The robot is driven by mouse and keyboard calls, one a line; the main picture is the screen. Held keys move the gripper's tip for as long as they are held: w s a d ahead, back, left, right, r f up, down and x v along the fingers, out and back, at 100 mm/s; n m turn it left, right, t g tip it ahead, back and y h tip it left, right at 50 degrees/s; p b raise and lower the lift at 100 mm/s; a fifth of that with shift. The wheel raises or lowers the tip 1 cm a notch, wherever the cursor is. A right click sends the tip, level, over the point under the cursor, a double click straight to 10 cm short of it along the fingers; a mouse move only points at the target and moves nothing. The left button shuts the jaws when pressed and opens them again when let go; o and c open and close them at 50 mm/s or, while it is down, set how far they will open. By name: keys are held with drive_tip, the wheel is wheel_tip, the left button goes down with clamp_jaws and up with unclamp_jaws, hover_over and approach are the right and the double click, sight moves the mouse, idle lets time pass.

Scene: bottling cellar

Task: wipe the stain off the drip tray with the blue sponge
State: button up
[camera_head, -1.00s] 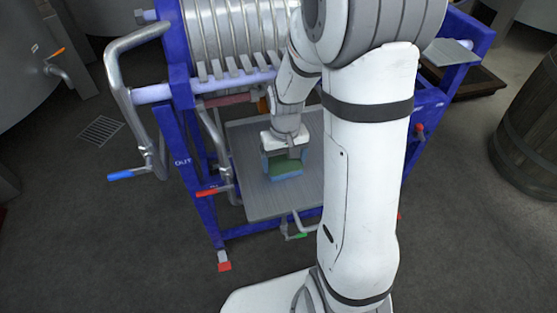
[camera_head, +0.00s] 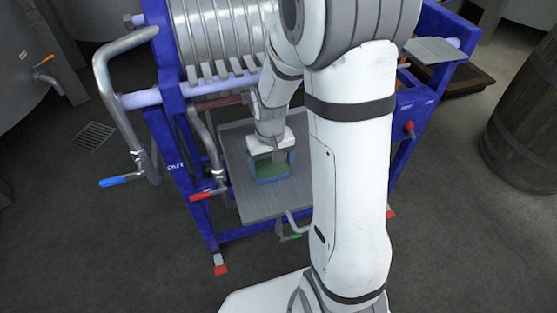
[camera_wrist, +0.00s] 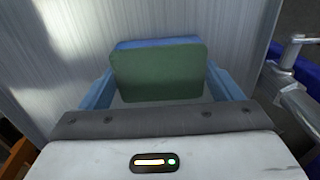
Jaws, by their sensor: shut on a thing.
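The drip tray (camera_head: 240,200) is a grey, ribbed metal plate under the front of the blue-framed press. My gripper (camera_head: 271,160) points down and is shut on the sponge. In the wrist view the green face of the sponge (camera_wrist: 157,75) shows between the light blue fingers, with the ribbed tray (camera_wrist: 60,50) behind it. The sponge looks to be at the tray's surface, but contact is hard to tell. No stain shows on the visible tray; the part under the sponge and behind my arm is hidden.
The blue frame (camera_head: 163,130) and the metal plates (camera_head: 225,40) of the press stand behind the tray. Pipes with a blue-handled (camera_head: 120,181) and a red-handled valve (camera_head: 207,193) are at left, a green-handled one (camera_head: 290,237) below the tray. A barrel (camera_head: 525,130) stands at right.

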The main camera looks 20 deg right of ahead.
drive_tip(key=shift+s+a+f, duration=0.2)
drive_tip(key=shift+a+f, duration=0.05)
drive_tip(key=shift+r, duration=0.15)
drive_tip(key=shift+r+p, duration=0.3)
drive_tip(key=shift+p, duration=0.1)
wheel_tip(320, 180, up, 5)
drive_tip(key=p, duration=0.4)
drive_tip(key=shift+w+r, duration=0.15)
drive_tip(key=shift+r, duration=0.05)
drive_tip(key=shift+d+r, duration=0.1)
wheel_tip(320, 180, up, 3)
drive_tip(key=p, duration=0.2)
drive_tip(key=shift+p, duration=0.3)
